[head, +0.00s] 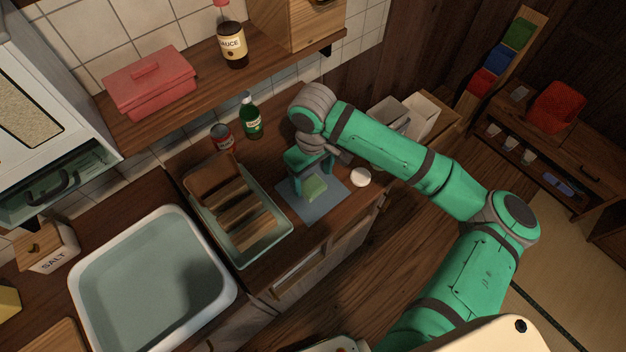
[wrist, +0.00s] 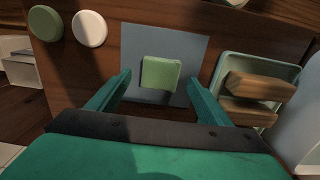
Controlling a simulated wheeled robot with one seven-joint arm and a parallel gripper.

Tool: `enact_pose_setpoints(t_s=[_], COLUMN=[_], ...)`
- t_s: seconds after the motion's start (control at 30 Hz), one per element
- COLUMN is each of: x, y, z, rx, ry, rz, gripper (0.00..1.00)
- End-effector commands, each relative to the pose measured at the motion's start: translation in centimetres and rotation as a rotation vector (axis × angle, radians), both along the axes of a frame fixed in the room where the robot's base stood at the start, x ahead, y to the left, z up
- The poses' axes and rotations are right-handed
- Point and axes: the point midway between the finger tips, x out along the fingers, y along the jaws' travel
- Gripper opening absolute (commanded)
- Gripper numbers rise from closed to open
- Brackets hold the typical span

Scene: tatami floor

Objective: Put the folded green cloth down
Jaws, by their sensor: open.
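The folded green cloth (head: 314,187) lies on a blue-grey mat (head: 328,207) on the wooden counter. It also shows in the wrist view as a light green square (wrist: 160,73) on the mat (wrist: 135,40). My gripper (head: 312,178) is over the mat, with its fingers pointing down around the cloth. In the wrist view the fingers (wrist: 158,84) are spread wide, one on each side of the cloth, with gaps between them and it. The gripper is open and holds nothing.
A tray (head: 283,229) with brown slabs stands left of the mat. A white round lid (head: 360,177) lies to its right. A green bottle (head: 251,119) and a can (head: 222,137) stand behind. A white basin (head: 152,275) is at the left.

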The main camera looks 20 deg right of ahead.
Motion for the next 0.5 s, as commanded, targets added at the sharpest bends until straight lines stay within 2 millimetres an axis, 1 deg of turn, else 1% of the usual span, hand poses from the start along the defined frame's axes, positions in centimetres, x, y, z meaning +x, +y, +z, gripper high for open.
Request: enact_pose_setpoints(t_s=[0.03, 0.1, 0.3, 0.4, 0.5], x=[0.1, 0.1, 0.1, 0.0, 0.1], y=[0.0, 0.0, 0.0, 0.0, 0.0], z=[1.1, 2.6, 6.4, 7.8, 8.7], rx=[0.000, 0.000, -0.001, -0.001, -0.001], ry=[-0.002, -0.002, -0.001, -0.001, -0.001], rz=[0.000, 0.000, 0.001, 0.000, 0.001], gripper=[0.73, 0.73, 0.73, 0.73, 0.73])
